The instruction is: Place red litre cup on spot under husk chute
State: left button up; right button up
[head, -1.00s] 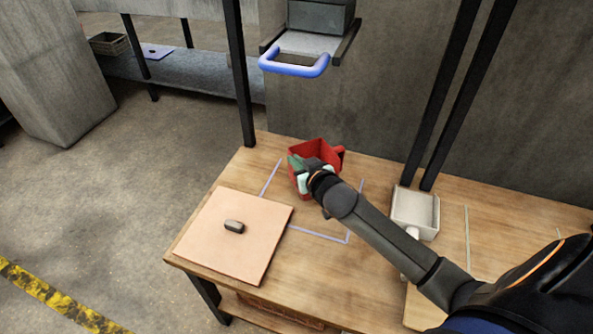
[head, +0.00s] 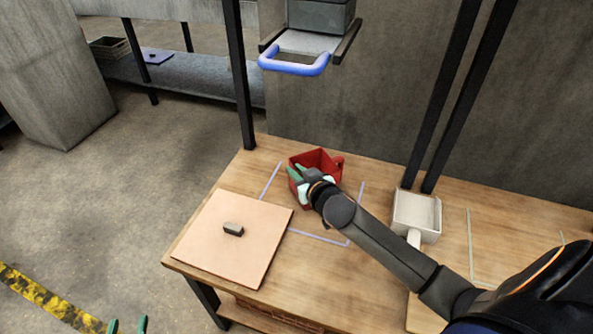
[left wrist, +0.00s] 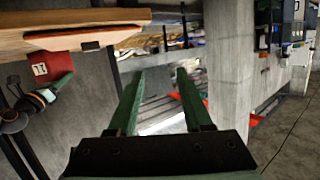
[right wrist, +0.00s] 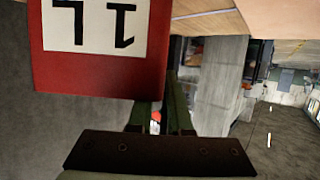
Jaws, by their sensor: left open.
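The red litre cup (head: 330,166) is at the back of the table, over or within the pale lavender outline (head: 318,238) below the chute (head: 310,42). My right gripper (head: 299,172) is shut on the cup's left wall, with fingers on both sides of it. In the right wrist view the cup (right wrist: 100,75) shows its white 1L label upside down. The left wrist view also shows the cup (left wrist: 58,68). I cannot tell whether its base touches the table. My left gripper (head: 128,325) is open and empty, off the table's front left.
A pinkish board (head: 235,260) with a small dark block (head: 233,229) lies at the table's left. A white scoop (head: 416,213) lies to the right of the outline. The chute has a blue handle (head: 293,67). Black posts rise behind the table.

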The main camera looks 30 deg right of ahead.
jog(key=shift+o, duration=1)
jog(key=shift+r, duration=0.1)
jog(key=shift+s+r, duration=0.1)
jog(key=shift+s, duration=0.05)
pick_arm(q)
jog(key=s+f+n+g+p, duration=0.1)
jog(key=s+f+g+p, duration=0.1)
jog(key=s+f+g, duration=0.3)
jog(key=shift+s+d+f+y+p, duration=0.35)
jog(key=shift+s+f, duration=0.5)
jog(key=shift+f, duration=1.5)
pick_arm(e)
jog(key=d+v, duration=0.1)
jog(key=v, duration=1)
jog(key=shift+s+a, duration=0.35)
jog(key=shift+a, duration=0.15)
pick_arm(q)
jog(key=shift+a, duration=0.1)
pick_arm(e)
jog(key=shift+r, duration=0.15)
